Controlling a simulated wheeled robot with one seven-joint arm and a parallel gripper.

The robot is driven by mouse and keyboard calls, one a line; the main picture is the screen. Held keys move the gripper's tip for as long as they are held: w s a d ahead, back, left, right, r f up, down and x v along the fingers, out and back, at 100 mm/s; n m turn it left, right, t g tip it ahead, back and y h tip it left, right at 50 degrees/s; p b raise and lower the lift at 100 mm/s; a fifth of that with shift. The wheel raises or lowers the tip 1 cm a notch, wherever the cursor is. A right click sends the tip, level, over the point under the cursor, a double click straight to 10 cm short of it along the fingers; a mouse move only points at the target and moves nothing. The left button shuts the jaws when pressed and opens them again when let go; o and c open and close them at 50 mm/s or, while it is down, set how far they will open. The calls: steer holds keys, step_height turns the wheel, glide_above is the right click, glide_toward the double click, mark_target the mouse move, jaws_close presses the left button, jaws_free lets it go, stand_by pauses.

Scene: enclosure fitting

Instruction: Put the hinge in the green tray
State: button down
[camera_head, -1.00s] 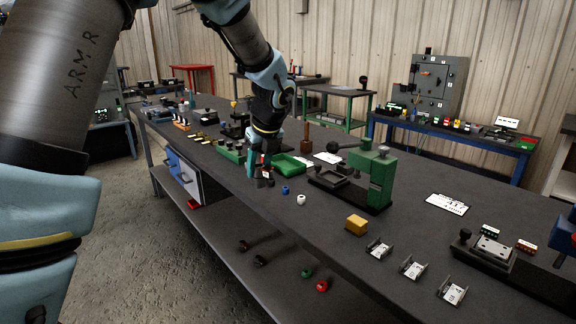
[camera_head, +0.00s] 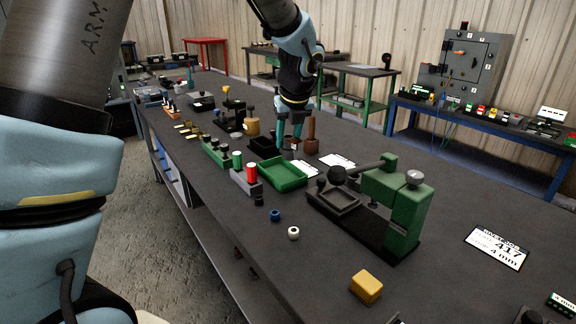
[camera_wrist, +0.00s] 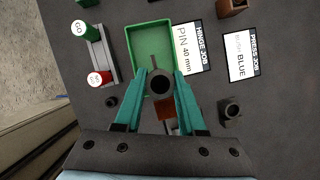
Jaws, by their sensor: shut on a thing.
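My gripper (camera_head: 290,150) is shut on a small dark part, which I take to be the hinge; it shows in the wrist view as a dark round barrel (camera_wrist: 160,84) between the teal fingers. A thin pin-like piece extends from it, and a reddish-brown patch shows below. The fingers hide part of it. The green tray (camera_head: 285,187) is shallow and rectangular on the bench and looks empty. In the head view my gripper is just behind the tray. In the wrist view the tray (camera_wrist: 133,42) is ahead of the fingertips.
A grey gauge block (camera_head: 246,187) with red and green posts stands close to the tray's left. Printed cards (camera_wrist: 190,47) lie on its other side. A dark round part (camera_wrist: 231,108) and a green press (camera_head: 392,210) stand nearby. A blue ring (camera_head: 275,215) and white ring (camera_head: 293,233) lie in front.

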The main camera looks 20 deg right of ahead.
mark_target(289, 157)
steer(key=shift+f, duration=3.8)
steer(key=shift+f, duration=0.1)
steer(key=shift+c, duration=2.4)
jaws_free()
